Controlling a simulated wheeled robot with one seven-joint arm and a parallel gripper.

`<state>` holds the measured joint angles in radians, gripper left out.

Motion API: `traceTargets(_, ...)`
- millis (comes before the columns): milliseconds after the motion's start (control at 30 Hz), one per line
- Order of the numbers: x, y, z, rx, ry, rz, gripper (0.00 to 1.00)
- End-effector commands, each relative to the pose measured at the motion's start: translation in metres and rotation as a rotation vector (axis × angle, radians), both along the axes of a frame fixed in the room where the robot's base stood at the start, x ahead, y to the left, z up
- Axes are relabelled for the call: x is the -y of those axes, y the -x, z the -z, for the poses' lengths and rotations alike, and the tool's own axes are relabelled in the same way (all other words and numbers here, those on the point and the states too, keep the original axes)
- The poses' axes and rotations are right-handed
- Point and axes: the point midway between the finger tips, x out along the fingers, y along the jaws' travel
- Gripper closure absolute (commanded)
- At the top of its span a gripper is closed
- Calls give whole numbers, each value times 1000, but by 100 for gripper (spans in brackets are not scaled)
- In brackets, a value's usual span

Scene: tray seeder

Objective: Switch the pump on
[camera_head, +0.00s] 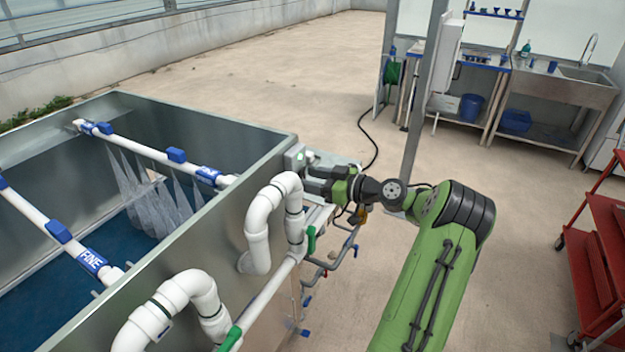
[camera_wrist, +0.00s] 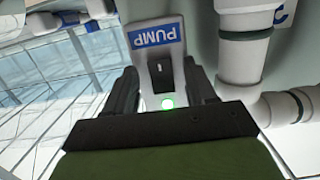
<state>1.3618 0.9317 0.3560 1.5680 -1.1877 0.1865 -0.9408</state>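The pump switch box (camera_wrist: 143,63) is a pale grey box with a blue PUMP label (camera_wrist: 153,36) and a dark rocker switch (camera_wrist: 160,76).
White pipes (camera_head: 258,225) with elbows rise along the tank wall (camera_head: 215,205) close to my gripper. Blue-clamped spray bars (camera_head: 150,152) cross the tank, with water spraying from the far one. A red cart (camera_head: 600,240) stands at the right.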

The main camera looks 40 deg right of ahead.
Motion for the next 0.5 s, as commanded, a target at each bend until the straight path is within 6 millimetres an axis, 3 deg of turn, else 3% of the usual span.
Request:
traceTargets(167,1,1,0,-1,0,1,45)
traceTargets(267,5,12,-1,-2,1,3,45)
traceTargets(500,28,73,-9,0,2,7,45)
